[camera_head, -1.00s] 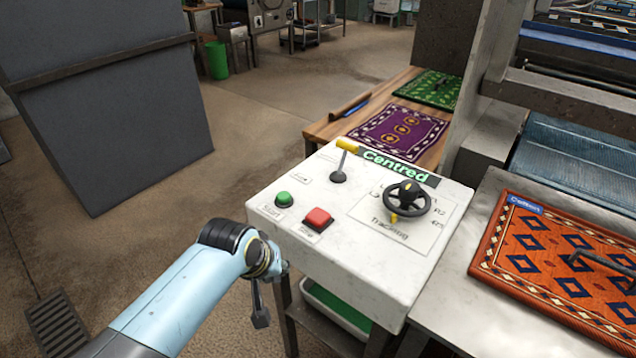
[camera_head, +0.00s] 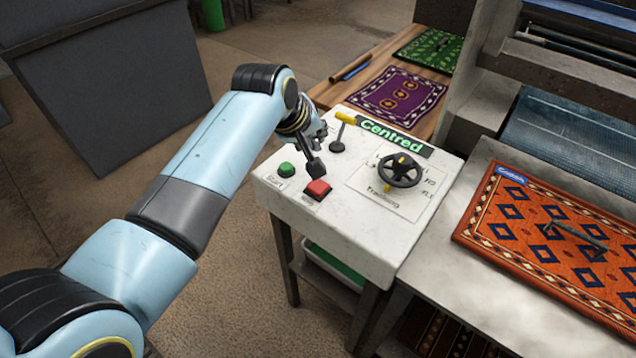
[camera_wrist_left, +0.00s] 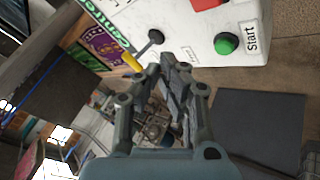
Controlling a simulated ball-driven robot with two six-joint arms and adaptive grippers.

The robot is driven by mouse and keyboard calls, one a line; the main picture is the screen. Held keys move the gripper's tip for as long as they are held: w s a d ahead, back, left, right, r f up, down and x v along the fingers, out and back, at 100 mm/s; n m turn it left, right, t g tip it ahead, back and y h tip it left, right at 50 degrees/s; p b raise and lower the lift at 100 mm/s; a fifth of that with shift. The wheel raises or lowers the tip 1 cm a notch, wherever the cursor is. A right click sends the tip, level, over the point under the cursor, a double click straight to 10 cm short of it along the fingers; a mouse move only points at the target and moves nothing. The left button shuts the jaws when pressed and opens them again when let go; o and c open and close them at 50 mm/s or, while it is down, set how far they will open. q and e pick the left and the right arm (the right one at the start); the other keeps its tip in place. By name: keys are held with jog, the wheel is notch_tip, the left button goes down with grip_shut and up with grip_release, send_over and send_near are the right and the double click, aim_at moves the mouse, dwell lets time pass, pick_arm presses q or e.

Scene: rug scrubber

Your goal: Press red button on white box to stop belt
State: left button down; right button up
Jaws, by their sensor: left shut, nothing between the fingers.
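The white box (camera_head: 338,227) stands in the middle of the head view, with a red button (camera_head: 318,189) on its top near the front left. A green button (camera_head: 286,169) labelled Start sits left of it. My left gripper (camera_head: 315,168) is shut and empty, with its tips pointing down just above and behind the red button; whether they touch it I cannot tell. In the left wrist view the red button (camera_wrist_left: 206,3) shows partly at the top edge, and the green button (camera_wrist_left: 227,43) is beside it. My right gripper is not in view.
A yellow-handled lever (camera_head: 345,119) and a black handwheel (camera_head: 400,170) stand on the box. A "Centred" sign (camera_head: 396,137) is at its back edge. An orange rug (camera_head: 540,244) lies to the right. A purple rug (camera_head: 399,104) lies on the table behind.

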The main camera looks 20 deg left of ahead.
pick_arm(q)
jog(key=f, duration=0.1)
jog(key=b, duration=0.6)
send_over(318, 187)
jog(key=w+a, duration=0.1)
notch_tip(318, 187, down, 6)
jog(key=shift+f, duration=0.25)
jog(key=shift+f+b, duration=0.35)
jog(key=shift+f, duration=0.25)
jog(key=shift+f, duration=0.1)
jog(key=shift+f, duration=0.3)
